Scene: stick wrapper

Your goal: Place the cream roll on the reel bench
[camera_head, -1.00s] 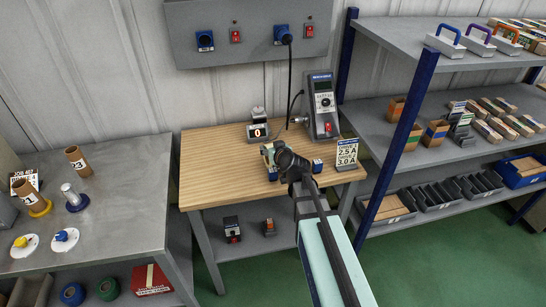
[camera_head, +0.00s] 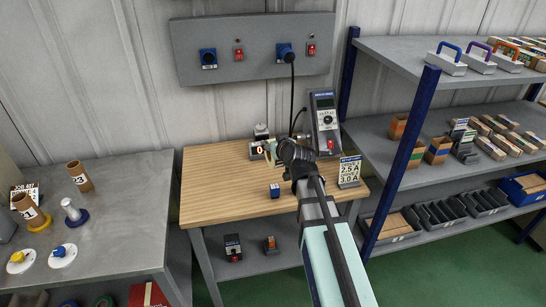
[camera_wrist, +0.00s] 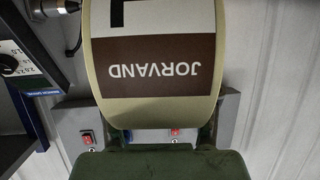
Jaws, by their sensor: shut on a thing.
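In the wrist view, a cream roll (camera_wrist: 150,107) with a curved edge and a white and brown printed label fills the upper middle; "JORVAND" reads upside down. It is the only cream piece that looks like the roll. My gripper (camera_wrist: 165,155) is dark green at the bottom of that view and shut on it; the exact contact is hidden. In the head view my gripper (camera_head: 282,157) is over the back right of the wooden table, with only a little of the roll showing. A grey bench (camera_head: 120,210) at the left, apparently the reel bench, carries numbered cardboard tubes (camera_head: 79,177).
The wooden table (camera_head: 215,185) holds a small blue-topped block (camera_head: 274,190), a counter (camera_head: 259,149), a control unit (camera_head: 325,122) and a sign (camera_head: 349,172). A spindle (camera_head: 74,213) and discs (camera_head: 62,256) stand on the grey bench. Loaded shelves (camera_head: 440,125) stand right.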

